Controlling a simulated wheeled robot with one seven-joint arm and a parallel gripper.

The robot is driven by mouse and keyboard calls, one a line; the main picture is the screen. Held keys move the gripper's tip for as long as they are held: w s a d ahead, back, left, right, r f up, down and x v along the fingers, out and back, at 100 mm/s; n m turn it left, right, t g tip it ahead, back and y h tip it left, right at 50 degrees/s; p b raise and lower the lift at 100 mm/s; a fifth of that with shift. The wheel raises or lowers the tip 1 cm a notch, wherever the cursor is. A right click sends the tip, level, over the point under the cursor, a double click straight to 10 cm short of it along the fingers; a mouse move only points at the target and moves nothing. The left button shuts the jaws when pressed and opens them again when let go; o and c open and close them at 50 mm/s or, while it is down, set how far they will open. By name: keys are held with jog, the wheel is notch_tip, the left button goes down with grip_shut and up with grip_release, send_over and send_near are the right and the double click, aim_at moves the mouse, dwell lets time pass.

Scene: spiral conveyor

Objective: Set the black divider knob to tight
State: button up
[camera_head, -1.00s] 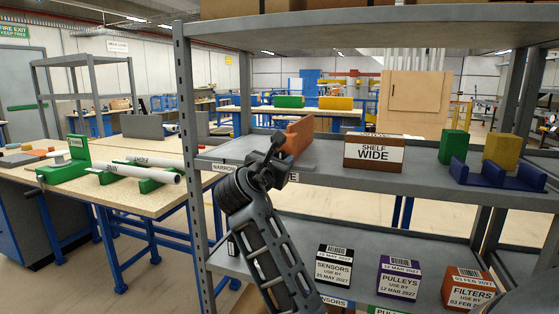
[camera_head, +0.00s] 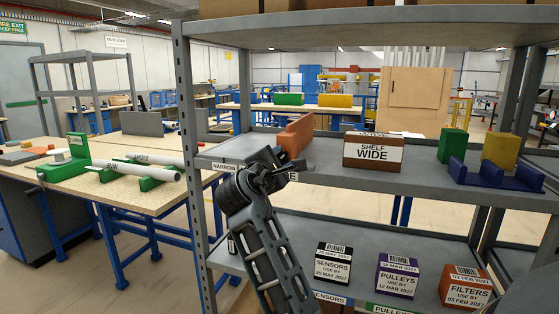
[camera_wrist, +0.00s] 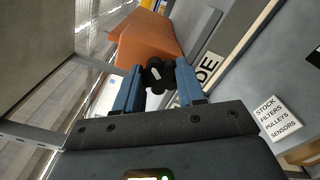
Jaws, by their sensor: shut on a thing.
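An orange divider plate (camera_head: 296,135) stands on the middle shelf, towards its left end. It also shows in the wrist view (camera_wrist: 148,42). The black divider knob (camera_wrist: 157,75) is a lobed knob with a white mark, in front of the plate. In the wrist view the blue fingers of my gripper (camera_wrist: 158,88) are closed on either side of the knob. In the head view my gripper (camera_head: 275,168) is at the shelf's front edge and hides the knob. A NARROW label (camera_head: 224,166) is on that edge to the left; a label to the right is partly covered.
A brown SHELF WIDE box (camera_head: 373,152) stands right of the divider, with a gap between. Farther right is a blue holder (camera_head: 495,177) with green and yellow blocks. Labelled boxes (camera_head: 398,276) stand on the lower shelf. A metal post (camera_head: 193,130) rises left of my arm.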

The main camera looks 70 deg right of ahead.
jog(key=m+b, duration=0.1)
jog(key=m, duration=0.2)
jog(key=shift+f+m, duration=0.15)
jog(key=shift+m, duration=0.25)
jog(key=m+b, duration=0.2)
jog(key=m, duration=0.2)
jog(key=shift+f+m+b, duration=0.15)
jog(key=shift+m+b, duration=0.15)
jog(key=shift+w+m+b, duration=0.2)
jog(key=shift+m+b, duration=9.2)
jog(key=shift+m, duration=2.1)
jog(key=o, duration=1.1)
jog(key=shift+c, duration=0.2)
